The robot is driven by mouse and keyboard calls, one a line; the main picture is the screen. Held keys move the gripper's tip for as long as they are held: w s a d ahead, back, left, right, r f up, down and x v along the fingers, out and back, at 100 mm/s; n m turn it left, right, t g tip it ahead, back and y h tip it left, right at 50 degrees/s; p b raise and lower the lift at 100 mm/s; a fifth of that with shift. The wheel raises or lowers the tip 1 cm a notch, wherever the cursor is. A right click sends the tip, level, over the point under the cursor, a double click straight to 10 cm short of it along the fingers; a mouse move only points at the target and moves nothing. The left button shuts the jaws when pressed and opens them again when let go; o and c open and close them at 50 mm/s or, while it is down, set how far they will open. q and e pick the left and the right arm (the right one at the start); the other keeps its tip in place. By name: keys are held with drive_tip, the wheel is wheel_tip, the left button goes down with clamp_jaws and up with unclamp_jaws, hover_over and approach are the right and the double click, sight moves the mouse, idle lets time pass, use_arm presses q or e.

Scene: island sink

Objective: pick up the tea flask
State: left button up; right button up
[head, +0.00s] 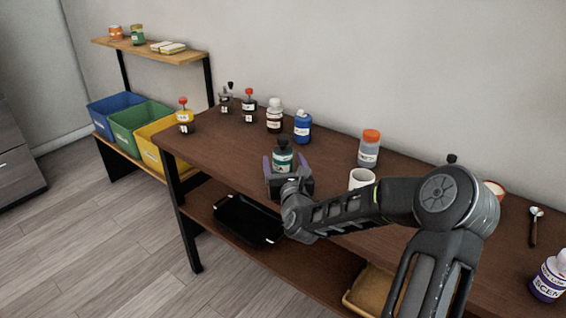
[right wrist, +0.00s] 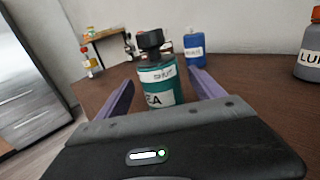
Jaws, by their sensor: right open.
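The tea flask (head: 284,159) is a teal bottle with a black cap and a white label. It stands upright near the front edge of the brown table (head: 225,140). My right gripper (head: 285,168) is open, with its purple fingers on either side of the flask. In the right wrist view the flask (right wrist: 158,78) stands between the two fingertips (right wrist: 160,88), its label partly reading "EA". The gripper's body hides the flask's lower part. I cannot tell whether the fingers touch it. My left gripper is not in view.
Behind the flask stand a blue bottle (head: 303,127), a brown bottle (head: 274,117) and black-bodied bottles (head: 249,107). A grey bottle with an orange cap (head: 369,150) and a white mug (head: 361,180) are to the right. A black tray (head: 243,222) lies on the lower shelf.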

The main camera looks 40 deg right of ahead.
drive_tip(key=x, duration=0.5)
drive_tip(key=shift+s, duration=0.1)
idle(0.4)
drive_tip(key=shift+r, duration=0.1)
drive_tip(key=c, duration=1.6)
drive_tip(key=shift+r, duration=0.15)
wheel_tip(320, 180, up, 10)
drive_tip(key=shift+f+p, duration=0.15)
drive_tip(key=shift+p, duration=0.35)
